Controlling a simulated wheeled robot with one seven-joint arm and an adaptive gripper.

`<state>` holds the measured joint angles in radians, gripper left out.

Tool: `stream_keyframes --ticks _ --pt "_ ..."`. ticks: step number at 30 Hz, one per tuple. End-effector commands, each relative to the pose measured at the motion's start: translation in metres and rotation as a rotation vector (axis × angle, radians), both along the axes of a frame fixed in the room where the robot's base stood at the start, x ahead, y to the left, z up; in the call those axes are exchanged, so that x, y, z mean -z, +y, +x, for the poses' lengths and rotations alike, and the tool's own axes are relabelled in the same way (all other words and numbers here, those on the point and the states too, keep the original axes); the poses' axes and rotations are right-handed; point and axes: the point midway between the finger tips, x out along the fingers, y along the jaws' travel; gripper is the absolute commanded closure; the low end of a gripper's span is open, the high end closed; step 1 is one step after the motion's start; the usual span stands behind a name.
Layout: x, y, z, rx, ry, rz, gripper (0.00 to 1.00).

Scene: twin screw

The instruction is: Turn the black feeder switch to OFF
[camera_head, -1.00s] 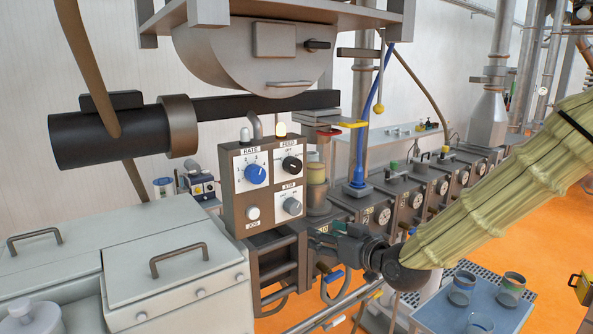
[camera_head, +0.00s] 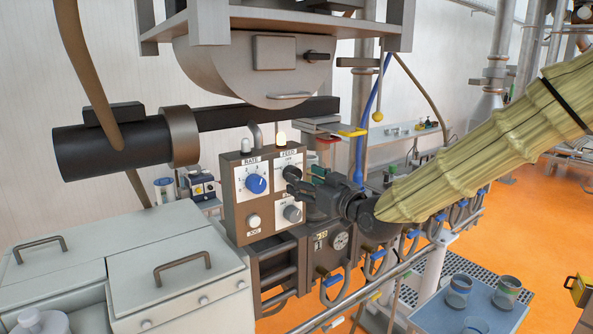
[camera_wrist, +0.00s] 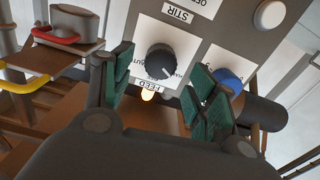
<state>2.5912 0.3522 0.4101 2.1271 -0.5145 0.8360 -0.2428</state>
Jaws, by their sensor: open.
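The black feeder switch (camera_wrist: 158,63) is a round knob on a white plate labelled FEED. In the wrist view, which shows the panel upside down, its white pointer mark points to the lower right. My gripper (camera_wrist: 163,82) is open, with one green-padded finger on each side of the knob. I cannot tell whether either pad touches it.
The blue RATE knob (camera_head: 256,184) is left of the switch, and the STIR knob (camera_head: 292,213) is below it. A white JOG button (camera_head: 253,220) is at the lower left. A lit lamp (camera_head: 281,138) stands atop the panel. Metal rails run below.

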Motion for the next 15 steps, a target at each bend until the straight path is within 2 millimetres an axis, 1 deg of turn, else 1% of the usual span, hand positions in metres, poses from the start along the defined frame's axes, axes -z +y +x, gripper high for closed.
stream_keyframes --ticks 1,6,12,15 --pt "-0.003 0.004 0.006 0.0 0.001 -0.001 0.42" --pt "-0.002 0.016 0.022 -0.001 0.001 -0.001 0.42" --pt "-0.001 0.024 0.033 0.0 0.0 0.0 0.42" --pt "0.0 0.026 0.035 0.0 0.001 -0.001 0.42"
